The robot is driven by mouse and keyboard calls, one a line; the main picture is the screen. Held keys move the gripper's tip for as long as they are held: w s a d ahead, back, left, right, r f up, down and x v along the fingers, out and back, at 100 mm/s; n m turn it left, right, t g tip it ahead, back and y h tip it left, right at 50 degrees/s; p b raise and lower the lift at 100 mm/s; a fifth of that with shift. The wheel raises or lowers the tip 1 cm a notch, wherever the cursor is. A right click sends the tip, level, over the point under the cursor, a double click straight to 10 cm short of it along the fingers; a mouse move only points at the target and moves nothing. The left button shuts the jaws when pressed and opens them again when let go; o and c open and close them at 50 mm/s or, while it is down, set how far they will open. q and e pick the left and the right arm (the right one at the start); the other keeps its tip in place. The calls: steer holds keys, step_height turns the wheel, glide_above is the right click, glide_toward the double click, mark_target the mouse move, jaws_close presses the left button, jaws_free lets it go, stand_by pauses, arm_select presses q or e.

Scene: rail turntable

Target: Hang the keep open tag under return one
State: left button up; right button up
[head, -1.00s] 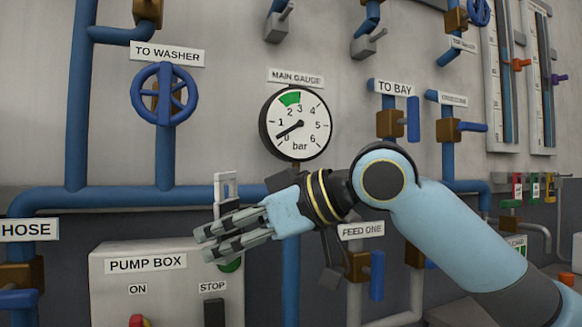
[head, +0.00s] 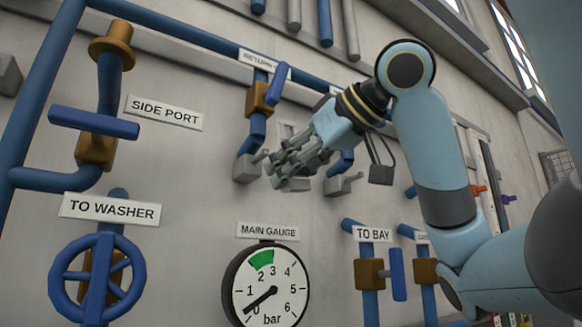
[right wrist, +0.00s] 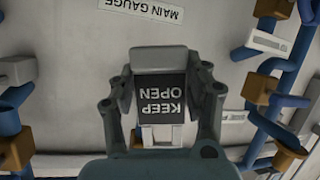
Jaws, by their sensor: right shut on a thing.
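The keep open tag (right wrist: 161,104) shows in the right wrist view as a dark plate with white letters upside down, between my right gripper's fingers (right wrist: 158,62). In the head view, my right gripper (head: 285,170) is shut on it, in front of the wall; the fingers mostly hide the tag. A small, partly covered label (head: 258,62), seemingly return one, is above and left of the gripper. Below it is a brown valve (head: 259,98) with a blue lever. A grey hook bracket (head: 247,168) sits lower, just left of the fingertips. My left gripper is out of view.
A second grey hook bracket (head: 343,184) is right of the fingers. The main gauge (head: 266,287) is below, with the to bay valve (head: 369,274) beside it. The side port valve (head: 97,148) and washer handwheel (head: 98,280) are left. Bare wall lies between.

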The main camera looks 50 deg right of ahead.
steer(key=shift+w+d+f+p, duration=0.3)
steer(key=shift+w+d, duration=0.2)
steer(key=shift+w, duration=1.1)
steer(key=shift+w+d+f+p, duration=0.25)
steer(key=shift+w+d, duration=0.25)
steer(key=shift+w, duration=1.15)
steer(key=shift+w+d+f+p, duration=0.25)
steer(key=shift+w+d, duration=0.25)
steer(key=shift+w, duration=1.1)
steer(key=o, duration=1)
